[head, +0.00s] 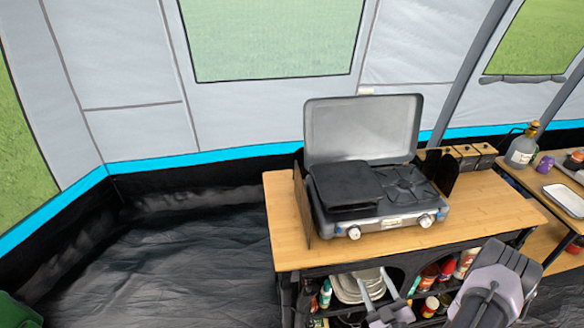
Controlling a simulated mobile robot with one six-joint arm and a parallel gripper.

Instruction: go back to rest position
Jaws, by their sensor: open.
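My gripper (377,283) shows at the bottom of the head view, right of centre, in front of the shelves of the wooden kitchen stand (480,215). Its two fingers are apart, and I see nothing held between them. Part of my grey arm stands to its right. The gripper's base is cut off by the bottom edge of the picture. It appears below the level of the stand's top and hides part of the shelf contents. I cannot tell whether it touches anything there.
A camp stove (390,195) with its lid up and a black griddle (345,187) stands on the stand. Plates (352,287) and several bottles fill the shelves. A side table with a jug (521,150) and a tray (565,199) is at right. Dark floor (170,260) lies clear at left.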

